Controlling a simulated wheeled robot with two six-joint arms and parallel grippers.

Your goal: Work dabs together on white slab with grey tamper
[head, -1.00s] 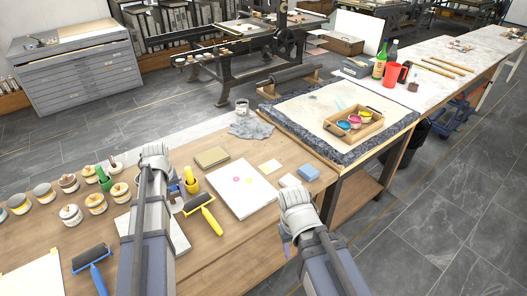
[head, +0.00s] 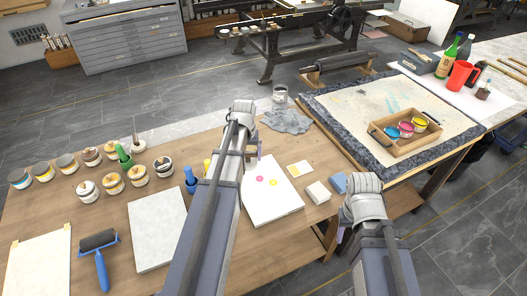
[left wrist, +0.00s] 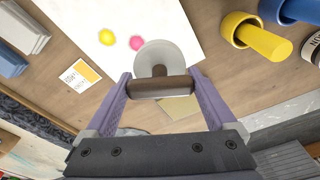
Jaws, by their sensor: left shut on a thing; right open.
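The white slab (head: 275,208) lies flat on the wooden bench. A pink dab (head: 260,179) and a yellow dab (head: 274,183) sit on it, side by side and separate. In the left wrist view the pink dab (left wrist: 137,43) is next to the tamper and the yellow dab (left wrist: 106,37) is further left. My left gripper (left wrist: 160,86) is shut on the brown handle of the grey tamper (left wrist: 158,56), whose round disc is over the slab; I cannot tell whether it touches. My left gripper also shows in the head view (head: 253,150). My right gripper (head: 343,236) is open and empty, right of the slab.
A printed card (head: 300,169), a white block (head: 318,192) and a blue block (head: 339,182) lie right of the slab. Grey cloth (head: 287,121) lies behind. Pots, a blue roller (head: 99,248) and a pale sheet (head: 157,228) are left. A wooden tray (head: 403,142) holds ink pots.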

